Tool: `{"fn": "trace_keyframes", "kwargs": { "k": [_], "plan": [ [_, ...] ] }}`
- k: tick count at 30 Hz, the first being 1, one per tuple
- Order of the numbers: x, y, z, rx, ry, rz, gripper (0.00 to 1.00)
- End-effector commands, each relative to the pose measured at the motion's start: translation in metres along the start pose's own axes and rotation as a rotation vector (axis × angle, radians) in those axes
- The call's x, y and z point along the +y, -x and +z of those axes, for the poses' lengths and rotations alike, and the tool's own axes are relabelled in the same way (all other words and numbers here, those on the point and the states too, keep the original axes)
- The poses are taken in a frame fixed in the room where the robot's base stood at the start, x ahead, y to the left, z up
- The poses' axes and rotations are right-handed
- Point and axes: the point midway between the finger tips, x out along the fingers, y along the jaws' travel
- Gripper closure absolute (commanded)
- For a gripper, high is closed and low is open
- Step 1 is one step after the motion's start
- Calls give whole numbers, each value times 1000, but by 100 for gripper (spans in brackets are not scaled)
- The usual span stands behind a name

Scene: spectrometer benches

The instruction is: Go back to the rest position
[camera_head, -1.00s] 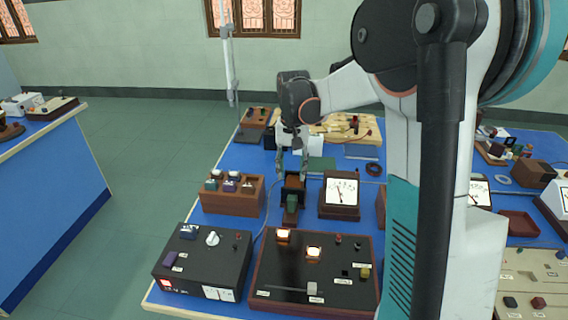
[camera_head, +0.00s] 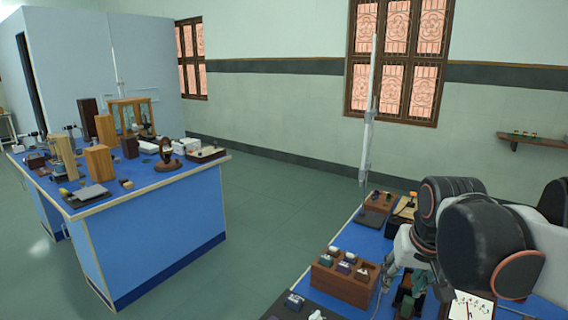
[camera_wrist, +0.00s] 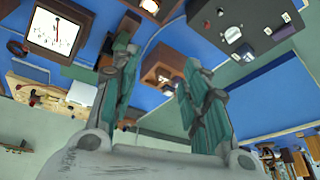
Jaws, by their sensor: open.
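My gripper (camera_wrist: 155,65) shows in the wrist view with its two teal-padded fingers spread apart and nothing between them. In the head view my gripper (camera_head: 398,280) hangs over the blue bench at the lower right, just right of a wooden box with several compartments (camera_head: 343,280). My arm's dark joints hide part of the bench there. In the wrist view the brown wooden box (camera_wrist: 165,68) lies beyond the fingers, with no visible contact.
A second blue bench (camera_head: 160,245) with wooden instruments stands at the left, with open green floor (camera_head: 260,215) between the benches. A white meter (camera_head: 470,305) and a thin upright pole (camera_head: 368,120) are near my arm. A wall shelf (camera_head: 530,140) is at the right.

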Motion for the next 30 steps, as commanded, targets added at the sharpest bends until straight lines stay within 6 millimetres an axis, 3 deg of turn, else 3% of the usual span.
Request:
{"fn": "trace_keyframes", "kwargs": {
  "k": [9, 15, 21, 30],
  "plan": [
    [-11, 22, 77, 142, 132, -38, 58],
    [-14, 22, 110, 209, 191, -54, 58],
    [-14, 21, 121, 236, 213, -60, 58],
    [-14, 21, 121, 238, 214, -60, 58]
  ]
}}
